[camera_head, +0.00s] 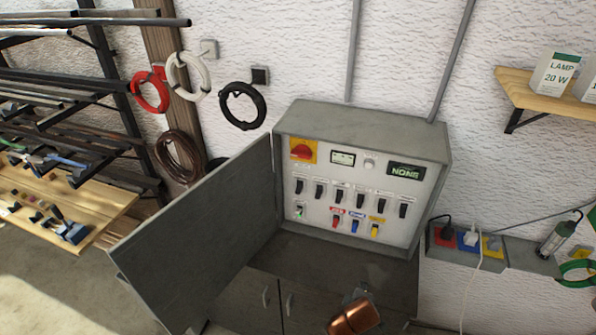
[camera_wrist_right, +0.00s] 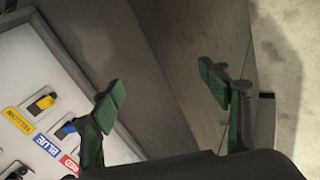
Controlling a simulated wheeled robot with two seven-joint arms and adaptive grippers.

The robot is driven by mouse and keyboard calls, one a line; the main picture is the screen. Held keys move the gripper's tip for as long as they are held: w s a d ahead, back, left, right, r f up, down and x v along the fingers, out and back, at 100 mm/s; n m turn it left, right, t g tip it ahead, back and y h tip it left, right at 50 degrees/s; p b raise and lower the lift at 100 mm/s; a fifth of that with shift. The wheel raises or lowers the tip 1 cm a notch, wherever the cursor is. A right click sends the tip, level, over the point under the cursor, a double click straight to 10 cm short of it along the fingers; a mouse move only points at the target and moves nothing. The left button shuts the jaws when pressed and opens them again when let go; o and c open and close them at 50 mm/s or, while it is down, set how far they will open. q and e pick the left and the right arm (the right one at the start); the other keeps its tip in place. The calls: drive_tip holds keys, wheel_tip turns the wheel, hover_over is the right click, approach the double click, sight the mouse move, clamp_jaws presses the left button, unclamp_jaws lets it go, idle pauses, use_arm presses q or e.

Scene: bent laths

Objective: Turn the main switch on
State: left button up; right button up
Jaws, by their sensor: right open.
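The main switch (camera_head: 302,151) is a red rotary knob on a yellow plate, at the upper left of the white panel (camera_head: 385,180) inside the open grey cabinet. The way its knob points is too small to tell for sure. My right gripper (camera_wrist_right: 163,93) has green finger pads, spread apart with nothing between them. The main switch is outside the wrist view. My left gripper is not in view.
The cabinet door (camera_head: 195,240) stands open to the left. Black toggle switches (camera_head: 337,195) and smaller coloured ones (camera_head: 375,230) fill the panel; yellow, blue and red labels show in the wrist view (camera_wrist_right: 40,145). Sockets (camera_head: 468,240) with plugs are at right.

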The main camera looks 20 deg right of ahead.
drive_tip(key=w+r+n, duration=0.1)
drive_tip(key=w, duration=0.2)
drive_tip(key=w+a+r+n+t+h, duration=0.1)
drive_tip(key=w+r, duration=0.1)
drive_tip(key=w, duration=0.1)
drive_tip(key=w+a+r+n, duration=0.1)
drive_tip(key=w+r+n, duration=0.1)
drive_tip(key=w, duration=0.1)
drive_tip(key=shift+r+t, duration=0.25)
drive_tip(key=shift+t, duration=0.05)
drive_tip(key=w+a+r+n+t+h, duration=0.25)
drive_tip(key=w+r+n, duration=0.25)
drive_tip(key=w+r, duration=0.3)
drive_tip(key=n+t+h, duration=0.3)
drive_tip(key=n+t, duration=0.2)
drive_tip(key=n, duration=0.5)
approach(300, 156)
drive_tip(key=shift+n, duration=0.3)
drive_tip(key=p+x, duration=0.2)
drive_tip(key=x, duration=0.5)
drive_tip(key=shift+w+d+r, duration=0.1)
drive_tip(key=shift+w+r, duration=0.05)
drive_tip(key=shift+w, duration=0.1)
drive_tip(key=shift+w+d+p, duration=0.3)
drive_tip(key=shift+w+d, duration=0.05)
drive_tip(key=shift+w, duration=0.2)
drive_tip(key=shift+c, duration=0.6)
